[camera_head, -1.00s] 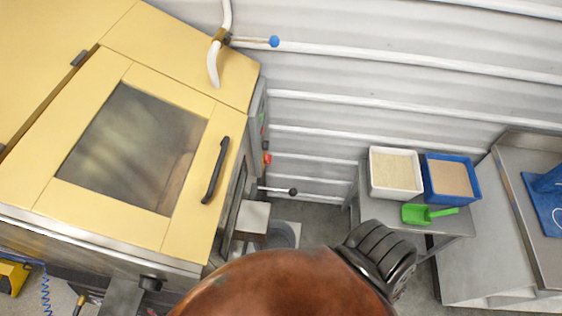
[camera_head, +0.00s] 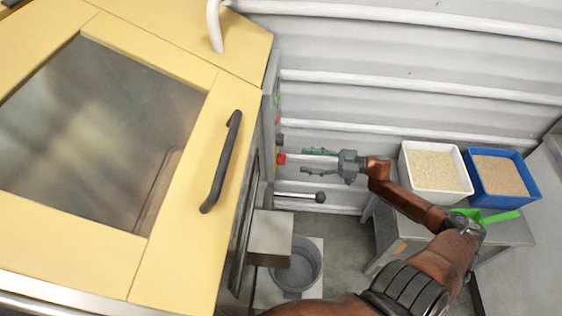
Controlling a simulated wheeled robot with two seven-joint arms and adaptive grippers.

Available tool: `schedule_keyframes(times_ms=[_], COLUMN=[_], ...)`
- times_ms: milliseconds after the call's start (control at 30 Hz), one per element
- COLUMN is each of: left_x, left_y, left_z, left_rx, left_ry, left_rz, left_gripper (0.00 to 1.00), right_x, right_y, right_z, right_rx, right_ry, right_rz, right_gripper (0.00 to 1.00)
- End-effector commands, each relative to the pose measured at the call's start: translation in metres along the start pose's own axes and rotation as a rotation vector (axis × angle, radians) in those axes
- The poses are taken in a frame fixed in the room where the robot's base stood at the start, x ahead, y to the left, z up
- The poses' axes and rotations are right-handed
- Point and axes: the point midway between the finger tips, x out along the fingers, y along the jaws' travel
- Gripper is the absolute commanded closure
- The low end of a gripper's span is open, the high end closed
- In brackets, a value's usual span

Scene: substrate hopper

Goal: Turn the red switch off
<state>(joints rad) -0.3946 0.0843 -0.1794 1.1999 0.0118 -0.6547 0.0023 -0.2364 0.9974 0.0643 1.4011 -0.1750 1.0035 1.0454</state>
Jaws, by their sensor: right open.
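The red switch (camera_head: 281,159) sticks out from the narrow grey side panel of the yellow machine, in the middle of the head view. My right gripper (camera_head: 304,161) is open, its two dark green-grey fingers pointing left toward the switch. The fingertips are just right of the switch, one finger above the other; a small gap shows between them and the switch, though depth is hard to judge. My left gripper is not in the view.
A lever with a black knob (camera_head: 320,197) juts out below the gripper. A grey bucket (camera_head: 296,268) stands on the floor beneath. A white bin (camera_head: 437,192), a blue bin (camera_head: 538,190) and a green scoop (camera_head: 500,216) sit on a side table at right. The yellow machine (camera_head: 195,180) fills the left.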

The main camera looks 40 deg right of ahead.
Motion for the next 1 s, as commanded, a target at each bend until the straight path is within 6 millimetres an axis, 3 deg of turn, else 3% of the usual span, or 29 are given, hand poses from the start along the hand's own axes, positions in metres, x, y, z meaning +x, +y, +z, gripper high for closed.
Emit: schedule_keyframes(times_ms=[500, 900, 1000], left_x=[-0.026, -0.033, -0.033], left_y=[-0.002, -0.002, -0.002], left_z=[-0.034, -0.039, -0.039], left_rx=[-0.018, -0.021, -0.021], left_ry=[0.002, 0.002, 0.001], left_rz=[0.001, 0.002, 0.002], left_gripper=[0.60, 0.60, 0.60], right_x=[0.069, 0.079, 0.079], right_y=[-0.003, -0.003, -0.003], right_z=[-0.001, -0.003, -0.003], right_rx=[0.000, -0.001, -0.001], right_ry=[0.003, 0.003, 0.003], right_rz=[-0.012, -0.010, -0.010], right_gripper=[0.48, 0.48, 0.53])
